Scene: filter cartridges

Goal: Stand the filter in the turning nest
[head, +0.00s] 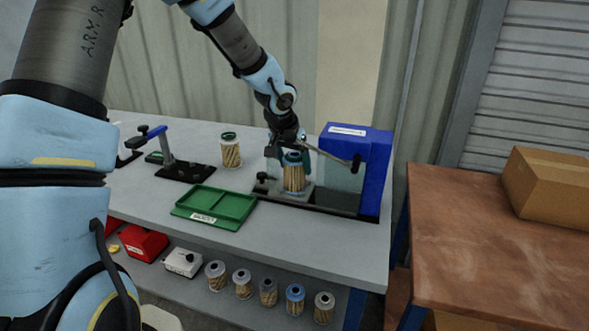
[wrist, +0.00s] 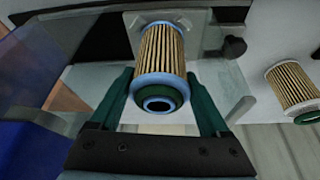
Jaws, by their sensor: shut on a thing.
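A pleated tan filter (head: 293,178) with blue end rings is upright between the fingers of my gripper (head: 289,157). In the wrist view the green fingers (wrist: 160,82) flank the filter (wrist: 160,50), shut on it near its blue-and-green end. The filter's far end is over the light grey block of the turning nest (head: 307,192), which sits on a dark base beside the blue machine housing (head: 371,170). The nest's pale plate also shows behind the filter in the wrist view (wrist: 133,20). I cannot tell whether the filter's lower end touches the nest or is just above it.
A second filter (head: 231,153) with a green top stands on the table left of the nest. An empty green tray (head: 247,207) lies in front. A toggle clamp (head: 167,146) is at left. A lever (head: 333,157) reaches from the blue housing near my gripper. Several filters stand on the lower shelf.

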